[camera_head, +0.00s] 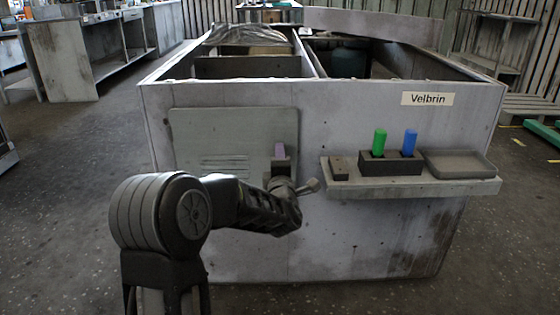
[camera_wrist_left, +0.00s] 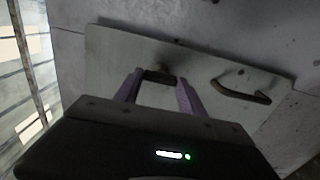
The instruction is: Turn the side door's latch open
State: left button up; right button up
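The side door (camera_head: 225,140) is a flat grey panel on the near wall of the housing, with slots in its middle. My left arm reaches from below to the door's right edge. My left gripper (camera_wrist_left: 160,75) has its two purple fingers apart, one on each side of a small dark latch (camera_wrist_left: 159,77) on the door. The latch nearly fills the gap. I cannot tell whether the fingers press on it. In the head view one purple finger (camera_head: 280,153) shows, and my wrist hides the latch. My right gripper is not in view.
A dark curved handle (camera_wrist_left: 243,92) is on the panel in the wrist view. Right of the door, a shelf (camera_head: 420,188) carries a dark block with green (camera_head: 379,142) and blue (camera_head: 409,142) pegs, a small block (camera_head: 339,168) and a tray (camera_head: 460,164).

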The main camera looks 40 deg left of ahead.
pick_arm(q)
jog(key=o, duration=0.5)
jog(key=shift+c, duration=0.2)
jog(key=shift+s+d, duration=0.1)
jog(key=p+v, duration=0.2)
jog(key=v, duration=0.5)
jog(key=shift+s+d, duration=0.2)
